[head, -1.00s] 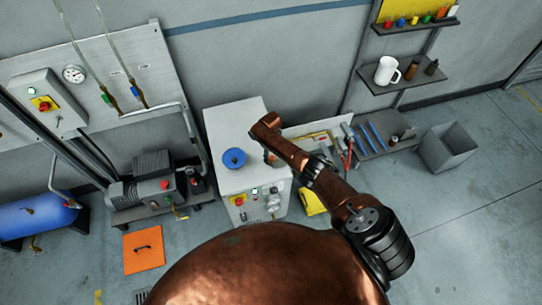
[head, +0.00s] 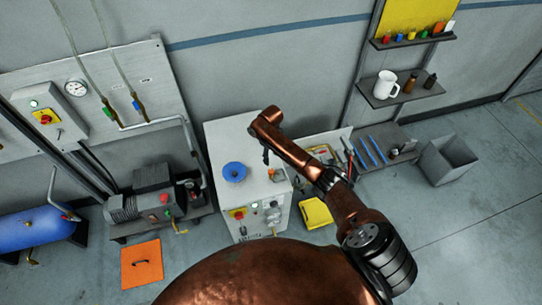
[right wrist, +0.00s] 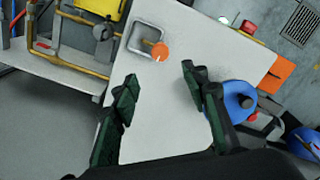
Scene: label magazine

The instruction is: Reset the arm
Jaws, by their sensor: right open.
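My right arm, copper-coloured, reaches over a white cabinet (head: 225,140). Its right gripper (head: 265,156) is small and partly hidden by the arm in the head view. In the right wrist view the two dark green fingers of this gripper (right wrist: 158,82) are spread apart with nothing between them, above the pale cabinet top (right wrist: 165,100). An orange knob (right wrist: 160,51) by a square frame (right wrist: 145,38) lies just beyond the fingertips; the knob also shows in the head view (head: 276,175). A blue round part (right wrist: 238,101) is beside the right finger. My left gripper is not in view.
A bench with tools (head: 372,150) stands right of the cabinet, with a yellow case (head: 315,213) in front. A pump (head: 150,200) and an orange floor plate (head: 142,263) are at left. A grey bin (head: 447,160) stands at right, with open floor in front.

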